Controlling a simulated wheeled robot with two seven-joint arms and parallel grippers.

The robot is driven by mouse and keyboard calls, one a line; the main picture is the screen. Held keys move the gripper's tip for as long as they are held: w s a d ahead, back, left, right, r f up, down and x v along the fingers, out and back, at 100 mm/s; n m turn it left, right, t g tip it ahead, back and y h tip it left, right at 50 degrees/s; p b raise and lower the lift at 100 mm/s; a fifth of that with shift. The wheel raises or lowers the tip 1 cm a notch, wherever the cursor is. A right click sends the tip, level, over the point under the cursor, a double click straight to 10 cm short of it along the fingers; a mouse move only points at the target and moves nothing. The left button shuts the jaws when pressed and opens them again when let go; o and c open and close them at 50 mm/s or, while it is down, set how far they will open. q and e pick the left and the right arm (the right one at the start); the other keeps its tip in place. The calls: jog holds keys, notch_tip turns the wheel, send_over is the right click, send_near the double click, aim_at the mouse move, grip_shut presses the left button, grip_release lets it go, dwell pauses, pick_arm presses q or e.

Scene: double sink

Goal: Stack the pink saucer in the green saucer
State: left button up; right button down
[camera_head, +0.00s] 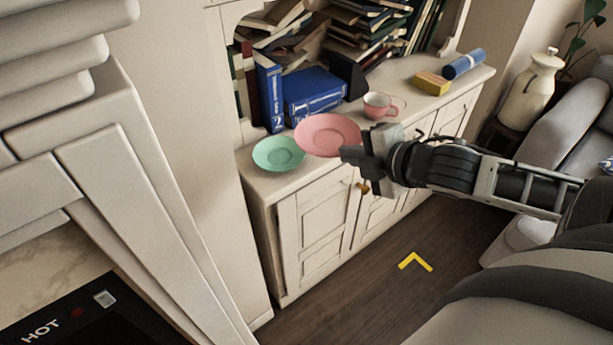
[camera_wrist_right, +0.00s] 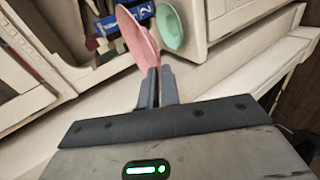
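The pink saucer (camera_head: 327,134) is at the tips of my right gripper (camera_head: 352,156), to the right of the green saucer. In the right wrist view, the pink saucer (camera_wrist_right: 137,38) has its rim between the two close-set fingers of my right gripper (camera_wrist_right: 154,80). The green saucer (camera_head: 278,154) rests on the cabinet top near its left end; it also shows in the right wrist view (camera_wrist_right: 171,27), beside the pink one and apart from it there. My left gripper is not in view.
A pink cup (camera_head: 379,105) stands right of the pink saucer. A yellow sponge (camera_head: 431,83) and a blue roll (camera_head: 464,64) lie farther right on the cabinet top (camera_head: 411,104). Blue books (camera_head: 312,92) stand behind the saucers. A wall edge (camera_head: 190,130) lies to the left.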

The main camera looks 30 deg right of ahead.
aim_at(325, 150)
jog(key=x, duration=0.3)
jog(key=a+x, duration=0.1)
jog(key=x, duration=0.1)
jog(key=shift+w+r, duration=0.15)
jog(key=shift+r, duration=0.1)
jog(key=w+a+f, duration=0.1)
jog(key=w+f, duration=0.3)
jog(key=f, duration=0.5)
jog(key=shift+w+a+b, duration=0.25)
jog(key=shift+a+b, duration=0.15)
jog(key=shift+b, duration=0.05)
jog(key=shift+f, duration=0.1)
jog(key=shift+f, duration=0.35)
jog(key=c, duration=2)
grip_release()
jog(key=shift+f, duration=0.1)
jog(key=o, duration=0.4)
